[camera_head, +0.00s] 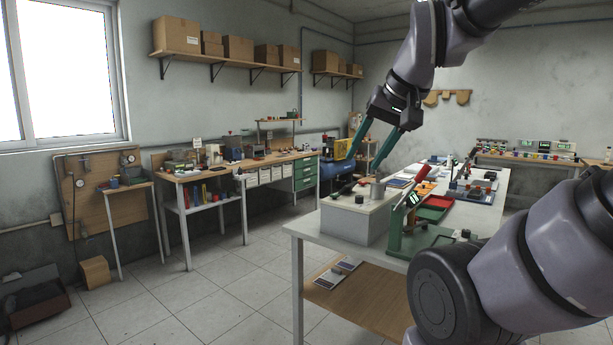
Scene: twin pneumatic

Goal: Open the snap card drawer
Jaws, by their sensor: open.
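My gripper (364,167) hangs from the upper right with its two long teal fingers apart and nothing visible between them. Several white-fronted drawers (265,175) and a stack of green drawers (305,174) sit under the wooden workbench at the back. All look shut. The labels are too small to read, so I cannot tell which is the snap card drawer.
The near white table (304,228) carries a green stand (420,240), a red tray (433,208) and small parts. Tiled floor (235,275) is clear between the table and the workbench. My arm covers the lower right.

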